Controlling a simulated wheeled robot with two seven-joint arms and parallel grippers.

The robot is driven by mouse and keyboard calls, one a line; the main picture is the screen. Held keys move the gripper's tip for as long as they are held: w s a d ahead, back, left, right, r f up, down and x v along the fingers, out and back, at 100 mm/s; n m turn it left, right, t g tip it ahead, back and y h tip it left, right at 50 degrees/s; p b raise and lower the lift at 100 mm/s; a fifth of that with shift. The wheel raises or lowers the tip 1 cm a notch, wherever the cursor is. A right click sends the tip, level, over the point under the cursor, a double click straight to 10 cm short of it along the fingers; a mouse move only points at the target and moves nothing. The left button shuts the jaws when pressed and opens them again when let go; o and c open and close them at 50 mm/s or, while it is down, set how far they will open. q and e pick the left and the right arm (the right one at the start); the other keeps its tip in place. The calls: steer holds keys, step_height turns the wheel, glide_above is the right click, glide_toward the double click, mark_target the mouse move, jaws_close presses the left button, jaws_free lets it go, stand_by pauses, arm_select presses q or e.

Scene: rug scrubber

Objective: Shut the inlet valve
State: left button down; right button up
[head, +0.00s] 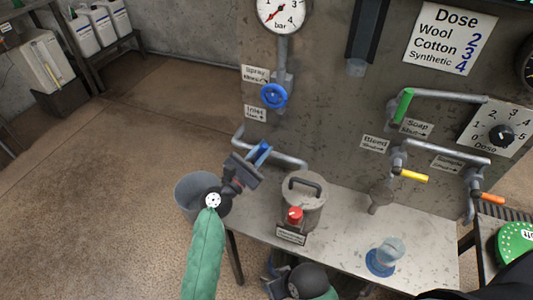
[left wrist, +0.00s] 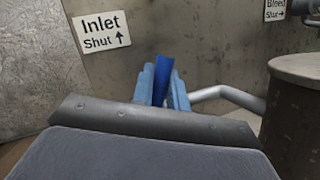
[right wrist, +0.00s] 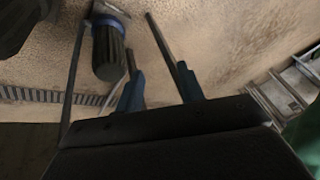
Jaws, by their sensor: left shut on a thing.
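The inlet valve's blue handle (left wrist: 163,82) stands between my left gripper's two light-blue fingers in the left wrist view. It points roughly upward. My left gripper (head: 258,154) is shut on this handle, in front of the panel; the valve body is mostly hidden behind the gripper. The label (left wrist: 101,30) reading "Inlet Shut" with an up arrow is on the panel, up and left of the handle; it also shows in the head view (head: 256,113). My right gripper (right wrist: 158,88) is open and empty in the right wrist view, low over the floor.
A grey pipe (head: 285,160) runs right from the inlet valve. A lidded pot (head: 303,203) stands on the bench to the right. A grey bucket (head: 190,192) is beside my left arm. A blue round spray valve (head: 274,95) is above. Green, yellow and orange handles are farther right.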

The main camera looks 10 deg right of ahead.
arm_select(q)
steer(key=n, duration=0.1)
steer(key=a+n+t, duration=0.1)
steer(key=n, duration=0.1)
steer(key=shift+w+r+t, duration=0.1)
steer(key=shift+w+t, duration=0.2)
steer(key=shift+w, duration=0.05)
steer(key=shift+w+a+n+t+y+b, duration=0.15)
steer(key=shift+a+n+t+y, duration=0.15)
steer(key=shift+n, duration=0.45)
steer(key=shift+w+a+n+t+y+b, duration=0.15)
steer(key=shift+n+t+y, duration=0.2)
steer(key=shift+n, duration=0.4)
arm_select(e)
steer(key=shift+w+a+f, duration=0.1)
steer(key=shift+a+f, duration=0.35)
steer(key=shift+a, duration=0.05)
arm_select(q)
steer(key=shift+r, duration=0.1)
arm_select(e)
steer(key=shift+w, duration=0.1)
arm_select(q)
steer(key=c, duration=1.4)
jaws_free()
steer(key=shift+a, duration=0.1)
